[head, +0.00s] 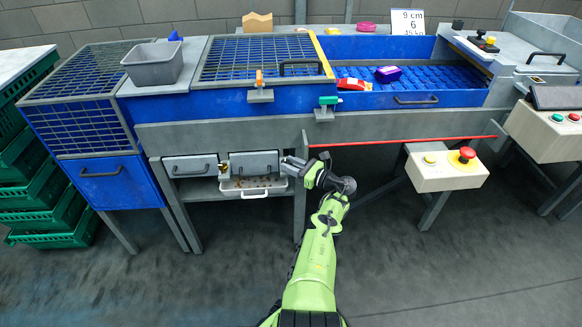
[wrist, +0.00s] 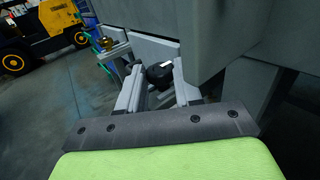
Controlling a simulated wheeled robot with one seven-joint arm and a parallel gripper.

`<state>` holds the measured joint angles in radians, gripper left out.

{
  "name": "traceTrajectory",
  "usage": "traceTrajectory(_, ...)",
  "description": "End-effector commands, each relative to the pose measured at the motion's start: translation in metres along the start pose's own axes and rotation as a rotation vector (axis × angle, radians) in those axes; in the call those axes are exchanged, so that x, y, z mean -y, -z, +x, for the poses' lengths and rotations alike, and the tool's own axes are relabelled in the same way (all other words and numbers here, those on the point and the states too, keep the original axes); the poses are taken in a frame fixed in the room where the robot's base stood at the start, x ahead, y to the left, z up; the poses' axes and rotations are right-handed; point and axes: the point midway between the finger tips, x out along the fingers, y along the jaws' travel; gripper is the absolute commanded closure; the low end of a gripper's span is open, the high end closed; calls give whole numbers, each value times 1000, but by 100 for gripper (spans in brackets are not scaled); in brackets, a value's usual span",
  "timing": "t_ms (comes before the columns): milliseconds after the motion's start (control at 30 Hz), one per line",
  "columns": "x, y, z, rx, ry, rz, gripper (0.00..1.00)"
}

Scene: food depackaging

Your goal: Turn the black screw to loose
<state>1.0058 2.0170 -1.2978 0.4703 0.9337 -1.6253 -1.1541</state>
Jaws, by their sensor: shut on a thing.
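The black screw (wrist: 160,73) has a round dark head and shows in the wrist view between the two pale fingers of my gripper (wrist: 158,80). The fingers are shut on it, one on each side. In the head view my gripper (head: 291,166) reaches to the front of the machine, at the right end of the grey flap (head: 254,163). The screw cannot be made out in the head view, where the gripper hides it.
A tray with a white handle (head: 254,193) sits under the flaps. A brass-coloured knob (head: 224,169) is to the left. A red bar (head: 400,141) runs along the machine to the right. A control box (head: 447,173) with a red button stands further right. The floor in front is clear.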

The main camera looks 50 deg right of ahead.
Motion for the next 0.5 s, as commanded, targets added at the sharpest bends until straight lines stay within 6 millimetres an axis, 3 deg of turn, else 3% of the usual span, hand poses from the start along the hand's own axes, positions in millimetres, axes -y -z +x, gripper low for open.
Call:
traceTrajectory(433, 0, 0, 0, -1, -10, 0, 96)
traceTrajectory(467, 0, 0, 0, -1, -10, 0, 61)
traceTrajectory(500, 0, 0, 0, -1, -10, 0, 55)
